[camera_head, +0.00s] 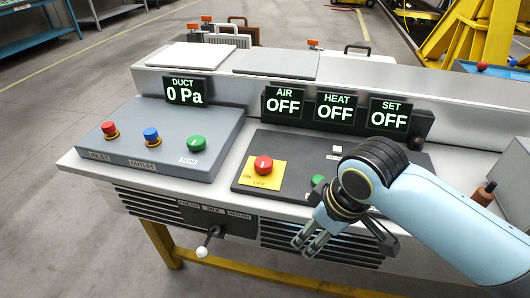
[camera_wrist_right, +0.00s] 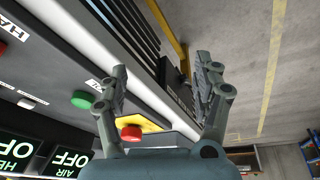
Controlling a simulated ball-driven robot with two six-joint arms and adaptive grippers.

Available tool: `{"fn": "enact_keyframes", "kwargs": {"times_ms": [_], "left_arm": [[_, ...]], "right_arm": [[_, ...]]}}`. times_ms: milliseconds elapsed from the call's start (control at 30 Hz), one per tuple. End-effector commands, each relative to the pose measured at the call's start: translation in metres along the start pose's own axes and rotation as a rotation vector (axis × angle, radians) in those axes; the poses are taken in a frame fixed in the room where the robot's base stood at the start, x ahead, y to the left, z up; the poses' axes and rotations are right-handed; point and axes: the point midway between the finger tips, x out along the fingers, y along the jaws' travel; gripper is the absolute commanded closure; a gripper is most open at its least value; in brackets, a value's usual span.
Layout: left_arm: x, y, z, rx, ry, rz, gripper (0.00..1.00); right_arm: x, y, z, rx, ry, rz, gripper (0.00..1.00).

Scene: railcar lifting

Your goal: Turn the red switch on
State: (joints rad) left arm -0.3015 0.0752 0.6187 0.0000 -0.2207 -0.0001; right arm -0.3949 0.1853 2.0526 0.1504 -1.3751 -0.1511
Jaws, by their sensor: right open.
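The red switch (camera_head: 263,165) is a round red knob on a yellow plate (camera_head: 260,181) marked ON and OFF, on the dark middle panel. In the right wrist view the red switch (camera_wrist_right: 131,132) shows low between my fingers, beyond them. My right gripper (camera_head: 310,240) is open and empty, in front of the panel edge and to the right of the switch, apart from it. Its two fingers are spread in the right wrist view (camera_wrist_right: 162,75). The AIR display (camera_head: 284,102) reads OFF. My left gripper is not in view.
A green button (camera_head: 318,182) sits right of the switch, partly behind my right arm. The left panel holds a red knob (camera_head: 109,129), a blue knob (camera_head: 151,134) and a green knob (camera_head: 196,143). A lever (camera_head: 208,240) sticks out below the front edge.

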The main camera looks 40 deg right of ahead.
Motion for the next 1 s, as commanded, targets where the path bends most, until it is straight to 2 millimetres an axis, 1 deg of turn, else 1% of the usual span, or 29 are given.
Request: {"fn": "enact_keyframes", "kwargs": {"times_ms": [33, 167, 267, 367, 500, 600, 700, 767, 867, 1000], "left_arm": [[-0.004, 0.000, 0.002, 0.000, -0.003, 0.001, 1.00], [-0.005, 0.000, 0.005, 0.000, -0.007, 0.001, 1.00], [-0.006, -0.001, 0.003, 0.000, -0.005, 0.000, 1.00], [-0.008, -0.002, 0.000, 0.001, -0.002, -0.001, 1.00], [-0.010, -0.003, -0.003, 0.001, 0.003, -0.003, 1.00], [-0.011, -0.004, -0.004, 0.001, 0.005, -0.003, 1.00], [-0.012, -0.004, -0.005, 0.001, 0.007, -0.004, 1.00], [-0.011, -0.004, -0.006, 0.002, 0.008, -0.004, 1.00], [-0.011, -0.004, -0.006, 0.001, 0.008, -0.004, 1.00], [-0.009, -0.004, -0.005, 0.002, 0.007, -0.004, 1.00]], "right_arm": [[-0.007, 0.006, -0.017, -0.048, 0.008, -0.017, 0.33], [-0.010, 0.020, -0.049, -0.172, 0.018, -0.072, 0.33], [-0.013, 0.034, -0.077, -0.267, 0.032, -0.115, 0.33], [-0.021, 0.051, -0.105, -0.363, 0.052, -0.157, 0.33], [-0.041, 0.079, -0.146, -0.492, 0.091, -0.212, 0.33], [-0.057, 0.096, -0.170, -0.568, 0.122, -0.245, 0.33], [-0.065, 0.103, -0.181, -0.610, 0.141, -0.266, 0.33], [-0.062, 0.103, -0.184, -0.617, 0.146, -0.273, 0.33], [-0.050, 0.099, -0.185, -0.618, 0.148, -0.276, 0.33], [-0.023, 0.090, -0.185, -0.617, 0.146, -0.277, 0.33]]}}
